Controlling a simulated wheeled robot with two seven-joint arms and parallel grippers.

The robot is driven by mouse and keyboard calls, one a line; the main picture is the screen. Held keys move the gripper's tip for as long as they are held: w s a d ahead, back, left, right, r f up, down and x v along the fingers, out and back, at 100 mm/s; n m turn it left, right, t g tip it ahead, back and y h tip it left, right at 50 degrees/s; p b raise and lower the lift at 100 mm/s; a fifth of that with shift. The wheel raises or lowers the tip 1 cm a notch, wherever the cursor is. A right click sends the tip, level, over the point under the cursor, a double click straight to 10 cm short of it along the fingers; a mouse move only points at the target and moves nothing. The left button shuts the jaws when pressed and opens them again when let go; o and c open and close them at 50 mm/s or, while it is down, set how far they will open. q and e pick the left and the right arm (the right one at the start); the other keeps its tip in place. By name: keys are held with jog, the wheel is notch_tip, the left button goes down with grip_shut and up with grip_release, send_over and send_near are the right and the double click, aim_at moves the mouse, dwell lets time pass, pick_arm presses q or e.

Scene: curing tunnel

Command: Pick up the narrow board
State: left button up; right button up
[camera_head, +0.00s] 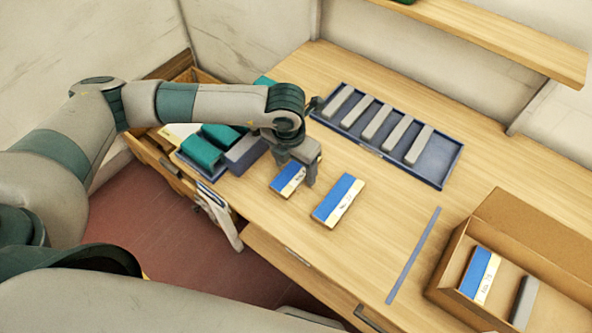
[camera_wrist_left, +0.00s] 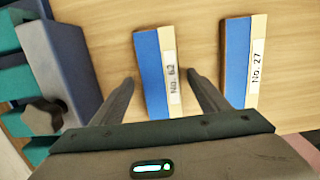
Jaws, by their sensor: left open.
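Two blue-and-cream boards lie flat on the wooden table. The board labelled No. 62 (camera_wrist_left: 154,70) is under my left gripper (camera_head: 297,174) and partly hidden by it in the head view (camera_head: 289,180). The board labelled No. 27 (camera_wrist_left: 238,60) lies just to its right, also in the head view (camera_head: 338,201). I cannot tell which board is the narrow one. My left gripper is open and points down. In the left wrist view its fingers (camera_wrist_left: 161,80) are on either side of No. 62, apart from it. My right gripper is not in view.
A dark tray (camera_head: 432,176) with several grey bars stands at the back. A cardboard box (camera_head: 448,262) at right holds another blue-and-cream board (camera_head: 479,274) and a grey bar. A thin blue strip (camera_head: 413,255) lies before it. Teal blocks (camera_head: 201,151) are at left.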

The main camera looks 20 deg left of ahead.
aim_at(297, 169)
pick_arm(q)
jog(key=shift+c, duration=0.4)
jog(key=c, duration=1.1)
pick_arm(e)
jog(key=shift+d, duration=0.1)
pick_arm(q)
jog(key=shift+o, duration=0.2)
jog(key=shift+r, duration=0.2)
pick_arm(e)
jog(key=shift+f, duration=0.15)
